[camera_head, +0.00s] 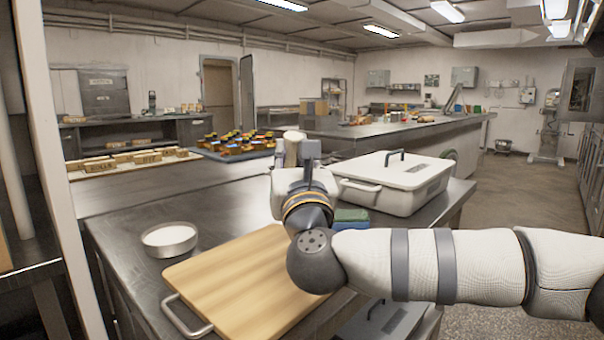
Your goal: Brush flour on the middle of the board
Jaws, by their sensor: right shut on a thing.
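The wooden board (228,284) lies on the steel counter in the lower middle, with a metal handle at its near left end. Its visible top looks bare. A round shallow bowl (170,238) with white contents, which look like flour, stands just left of the board's far end. My right arm comes in from the right, and its wrist covers the board's right edge. My right gripper (311,152) points away from me, beyond the board. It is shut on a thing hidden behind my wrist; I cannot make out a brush. My left gripper is out of view.
A white lidded box (393,181) stands right of my gripper. A green and blue block (351,219) lies in front of it. A tray of jars (236,148) and labelled wooden blocks (128,158) stand farther back. The steel counter (221,207) is clear behind the bowl.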

